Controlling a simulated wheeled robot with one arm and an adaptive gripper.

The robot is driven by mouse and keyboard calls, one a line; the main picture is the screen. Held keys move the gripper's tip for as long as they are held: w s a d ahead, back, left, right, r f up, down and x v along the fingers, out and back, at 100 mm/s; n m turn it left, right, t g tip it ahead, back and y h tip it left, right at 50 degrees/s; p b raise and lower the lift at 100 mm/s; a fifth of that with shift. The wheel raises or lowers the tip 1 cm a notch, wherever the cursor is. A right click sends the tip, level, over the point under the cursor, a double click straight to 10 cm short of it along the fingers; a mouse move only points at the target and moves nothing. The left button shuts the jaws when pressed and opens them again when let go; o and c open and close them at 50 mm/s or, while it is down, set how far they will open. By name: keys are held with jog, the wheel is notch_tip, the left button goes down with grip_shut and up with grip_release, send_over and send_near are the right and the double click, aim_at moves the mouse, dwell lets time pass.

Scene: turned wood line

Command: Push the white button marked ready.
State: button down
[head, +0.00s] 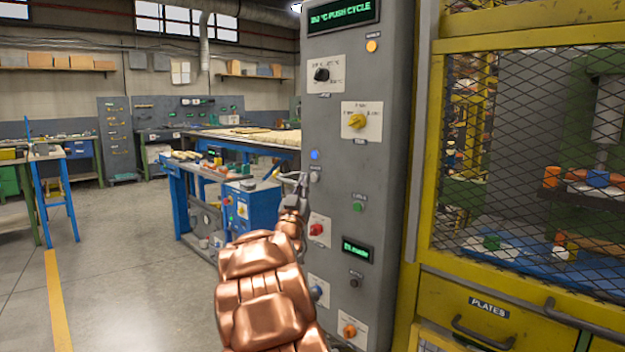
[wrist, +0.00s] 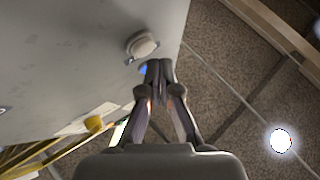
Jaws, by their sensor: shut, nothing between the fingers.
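The white button (head: 315,177) is a small pale round cap on the left side of the grey control panel (head: 350,100), just below a lit blue lamp (head: 315,155). Its label is too small to read surely. In the wrist view the button (wrist: 141,44) stands out from the panel face, just beyond my fingertips. My gripper (head: 303,178) is shut and empty, close to the left of the button in the head view. In the wrist view my gripper (wrist: 160,66) has its fingertips together, partly covering the blue lamp (wrist: 143,69). I cannot tell whether they touch the panel.
The panel also carries a yellow knob (head: 356,121), a black knob (head: 321,75), a green button (head: 358,207) and a red knob (head: 316,230). A yellow mesh cage (head: 530,150) stands on the right. A blue workbench (head: 175,200) stands behind on the left.

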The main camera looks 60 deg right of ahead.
jog(key=shift+a, duration=0.1)
jog(key=shift+w+a, duration=0.25)
jog(key=shift+a, duration=0.55)
jog(key=shift+w+a, duration=0.2)
jog(key=shift+a, duration=0.55)
jog(key=shift+w+a, duration=0.25)
jog(key=shift+a, duration=0.55)
